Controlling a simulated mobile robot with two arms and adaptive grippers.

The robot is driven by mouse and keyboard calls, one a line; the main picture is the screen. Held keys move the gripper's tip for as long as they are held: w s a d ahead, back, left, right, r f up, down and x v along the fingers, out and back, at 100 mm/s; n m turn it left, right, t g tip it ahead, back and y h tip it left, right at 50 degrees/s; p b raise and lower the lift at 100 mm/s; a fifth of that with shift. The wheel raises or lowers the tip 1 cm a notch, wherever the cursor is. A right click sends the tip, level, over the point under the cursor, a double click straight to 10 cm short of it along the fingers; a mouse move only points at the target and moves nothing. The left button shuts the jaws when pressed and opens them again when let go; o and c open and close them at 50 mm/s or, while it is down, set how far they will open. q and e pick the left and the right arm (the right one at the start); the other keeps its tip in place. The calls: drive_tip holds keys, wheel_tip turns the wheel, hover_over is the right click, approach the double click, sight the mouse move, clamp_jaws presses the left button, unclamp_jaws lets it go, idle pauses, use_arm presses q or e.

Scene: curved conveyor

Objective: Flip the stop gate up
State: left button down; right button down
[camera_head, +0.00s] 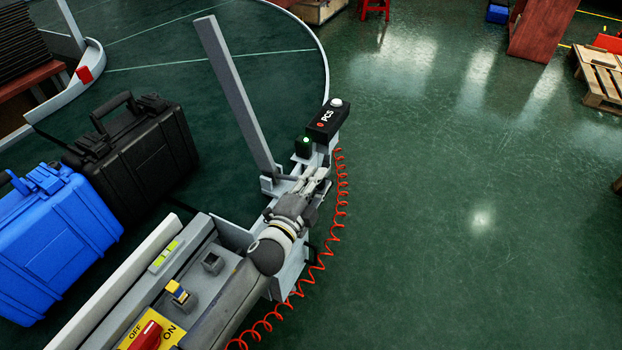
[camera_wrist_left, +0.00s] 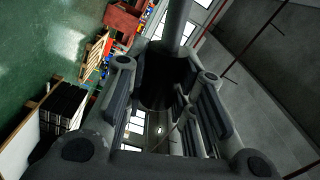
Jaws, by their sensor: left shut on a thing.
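The stop gate (camera_head: 238,95) is a long flat grey bar at the conveyor's edge in the head view. It slants from its hinge bracket up and to the left, and its wider far end suggests it is raised; I cannot tell its exact angle. My left gripper (camera_head: 318,180) is beside the hinge, below the PCS box, shut on what seems to be the gate's grey lever. In the left wrist view a grey round bar (camera_wrist_left: 178,22) shows beyond the fingers of the left gripper (camera_wrist_left: 168,85). The grip itself is largely hidden. My right gripper is not in view.
A black PCS box (camera_head: 325,121) and a green-lit sensor (camera_head: 304,147) stand close by. A red coiled cable (camera_head: 342,190) hangs outside the conveyor. A black case (camera_head: 140,150) and a blue case (camera_head: 55,240) stand on the belt. Open floor lies at right.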

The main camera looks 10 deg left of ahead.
use_arm(q)
drive_tip(key=shift+s+d+f+m+b, duration=0.1)
drive_tip(key=shift+d+f+m+b, duration=0.05)
drive_tip(key=shift+f+m+b, duration=0.55)
drive_tip(key=shift+f, duration=0.25)
drive_tip(key=c, duration=1.2)
unclamp_jaws()
drive_tip(key=shift+r, duration=0.1)
drive_tip(key=v, duration=1.2)
